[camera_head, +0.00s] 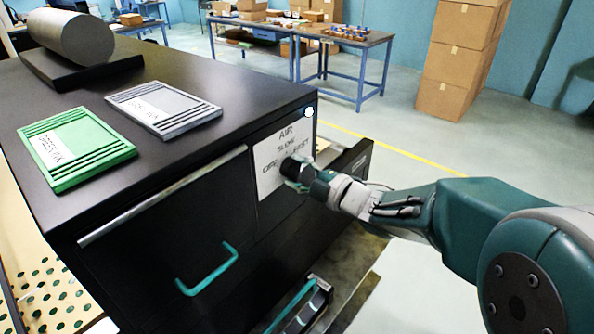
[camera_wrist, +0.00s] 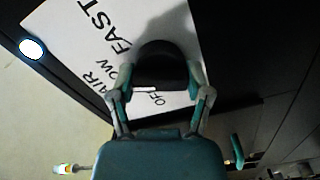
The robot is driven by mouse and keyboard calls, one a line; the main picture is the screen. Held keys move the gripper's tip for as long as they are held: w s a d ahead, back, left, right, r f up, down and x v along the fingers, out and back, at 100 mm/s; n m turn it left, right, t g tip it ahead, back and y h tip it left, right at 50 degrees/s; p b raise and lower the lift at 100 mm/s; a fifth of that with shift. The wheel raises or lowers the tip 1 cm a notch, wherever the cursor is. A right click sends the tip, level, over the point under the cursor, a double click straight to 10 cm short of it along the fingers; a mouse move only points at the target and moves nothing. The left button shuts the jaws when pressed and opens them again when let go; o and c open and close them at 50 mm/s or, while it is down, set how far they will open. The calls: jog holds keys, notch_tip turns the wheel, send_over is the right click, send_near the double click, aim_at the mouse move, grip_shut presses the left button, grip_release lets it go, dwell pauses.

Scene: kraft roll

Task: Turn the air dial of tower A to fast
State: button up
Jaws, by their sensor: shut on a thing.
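The air dial (camera_wrist: 163,64) is a black round knob on a white panel (camera_head: 268,170) marked AIR, SLOW, OFF and FAST. The panel is on the front of a black cabinet (camera_head: 205,95); no letter A is readable. My gripper (camera_head: 297,174) is at the panel, its fingers closed on both sides of the dial. In the wrist view, a short white line shows at the dial's lower edge close to the word OFF; I cannot tell for sure whether it is the pointer. FAST is on the panel's upper left there. The fingers partly hide SLOW and OFF.
A white lamp (camera_head: 308,112) is at the cabinet's top corner. A teal handle (camera_head: 208,270) sticks out from the front at lower left. A green plate (camera_head: 72,145), a grey plate (camera_head: 163,108) and a grey roll (camera_head: 72,36) lie on top. Floor at right is open.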

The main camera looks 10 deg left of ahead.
jog(key=m, duration=0.3)
jog(key=shift+f+m, duration=0.2)
jog(key=shift+m, duration=2.2)
jog(key=o, duration=1.2)
jog(key=shift+c, duration=0.2)
jog(key=shift+a+r, duration=0.1)
jog(key=v, duration=1.2)
